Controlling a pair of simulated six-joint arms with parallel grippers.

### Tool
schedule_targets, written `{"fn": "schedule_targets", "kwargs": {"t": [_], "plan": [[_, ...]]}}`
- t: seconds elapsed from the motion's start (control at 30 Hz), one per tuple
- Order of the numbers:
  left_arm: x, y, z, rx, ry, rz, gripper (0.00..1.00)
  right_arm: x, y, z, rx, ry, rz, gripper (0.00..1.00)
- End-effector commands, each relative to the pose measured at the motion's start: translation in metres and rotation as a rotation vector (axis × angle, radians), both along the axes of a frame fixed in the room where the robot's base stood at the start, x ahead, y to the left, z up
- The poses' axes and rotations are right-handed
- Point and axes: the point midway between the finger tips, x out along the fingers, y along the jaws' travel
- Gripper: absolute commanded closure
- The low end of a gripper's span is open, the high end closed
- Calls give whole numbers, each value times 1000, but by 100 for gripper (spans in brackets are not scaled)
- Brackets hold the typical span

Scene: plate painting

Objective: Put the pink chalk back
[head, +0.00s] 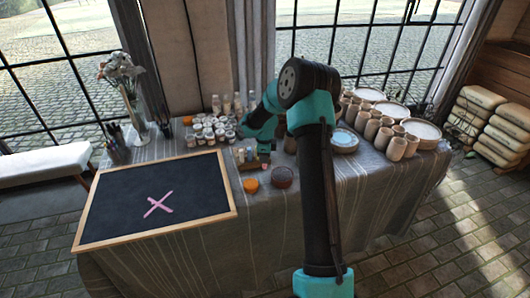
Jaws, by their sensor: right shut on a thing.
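My right arm reaches in from the lower right and bends down to the table. My right gripper (264,160) is shut at the right end of a small wooden box (250,165) near the middle of the table. A small bit of the pink chalk (264,167) shows at its fingertips; the jaws hide the rest. I cannot tell whether the chalk touches the box. Light sticks (240,155) show at the box's left part. A pink X (158,204) is drawn on the wood-framed blackboard (110,208) at the left. My left gripper is out of view.
Several small paint jars (205,130) stand left of my gripper, with bottles behind. An orange round thing (251,185) and a dark reddish bowl (282,177) sit in front. Cups (396,148) and plates (422,129) crowd the right side. A flower vase (134,110) stands back left.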

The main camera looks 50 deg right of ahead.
Motion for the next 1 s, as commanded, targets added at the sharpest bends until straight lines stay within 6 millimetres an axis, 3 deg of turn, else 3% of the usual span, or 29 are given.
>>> {"fn": "schedule_targets", "kwargs": {"t": [0.5, 1.0], "plan": [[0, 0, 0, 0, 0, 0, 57, 54, -61, -8, 0, -1, -1, 100], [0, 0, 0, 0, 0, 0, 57, 62, -71, -9, 0, 0, 1, 100]]}}
